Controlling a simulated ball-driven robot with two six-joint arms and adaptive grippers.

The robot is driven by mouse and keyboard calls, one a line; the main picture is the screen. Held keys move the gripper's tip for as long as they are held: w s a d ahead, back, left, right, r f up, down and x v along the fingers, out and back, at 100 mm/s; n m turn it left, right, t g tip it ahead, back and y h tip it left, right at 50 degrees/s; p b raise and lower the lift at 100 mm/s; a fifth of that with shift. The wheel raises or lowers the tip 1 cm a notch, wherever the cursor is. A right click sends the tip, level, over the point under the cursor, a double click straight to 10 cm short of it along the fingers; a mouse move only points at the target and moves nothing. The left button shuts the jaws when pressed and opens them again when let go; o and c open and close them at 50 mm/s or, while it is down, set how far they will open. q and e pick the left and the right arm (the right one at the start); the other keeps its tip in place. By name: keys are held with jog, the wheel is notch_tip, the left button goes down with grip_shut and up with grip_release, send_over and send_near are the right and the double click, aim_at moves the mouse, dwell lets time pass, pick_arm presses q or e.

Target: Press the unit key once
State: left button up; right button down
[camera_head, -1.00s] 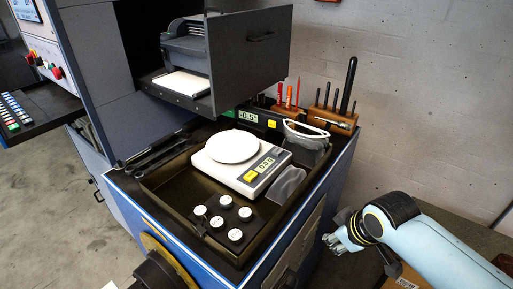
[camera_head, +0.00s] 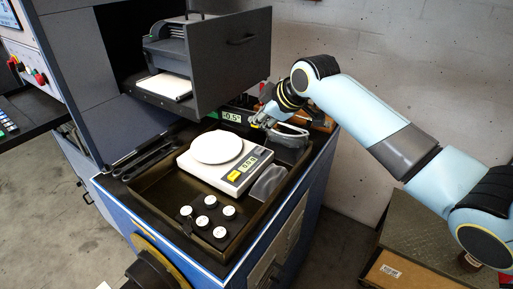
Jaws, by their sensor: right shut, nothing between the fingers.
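A white scale (camera_head: 205,175) with a round white pan (camera_head: 216,147) sits in the dark tray (camera_head: 160,201). Its front panel has a small display (camera_head: 249,164) and a yellow key (camera_head: 234,175); any lettering is too small to read. Behind the tray stands a dark box with a green display (camera_head: 231,117) reading about 0.5. My right gripper (camera_head: 259,120) is shut and empty, just right of that display, in front of the box's right part. Whether it touches the box I cannot tell. My left gripper is not in view.
Several white-topped knobs (camera_head: 210,200) sit at the tray's front. A clear bag (camera_head: 268,183) lies right of the scale and safety glasses (camera_head: 290,135) lie behind it. A wooden tool holder (camera_head: 318,121) is partly hidden by my arm. An open drawer (camera_head: 236,62) overhangs the back left.

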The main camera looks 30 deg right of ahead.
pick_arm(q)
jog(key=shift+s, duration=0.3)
pick_arm(e)
jog(key=shift+w+d+r, duration=0.25)
jog(key=shift+w+r, duration=0.5)
jog(key=shift+w, duration=0.15)
jog(key=b, duration=0.5)
send_over(258, 150)
notch_tip(258, 150, down, 8)
jog(key=shift+s+r, duration=0.1)
jog(key=shift+r, duration=0.1)
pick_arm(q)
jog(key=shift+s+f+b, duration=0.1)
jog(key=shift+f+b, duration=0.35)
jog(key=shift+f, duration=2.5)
pick_arm(e)
jog(key=shift+f, duration=0.65)
jog(key=shift+f, duration=0.35)
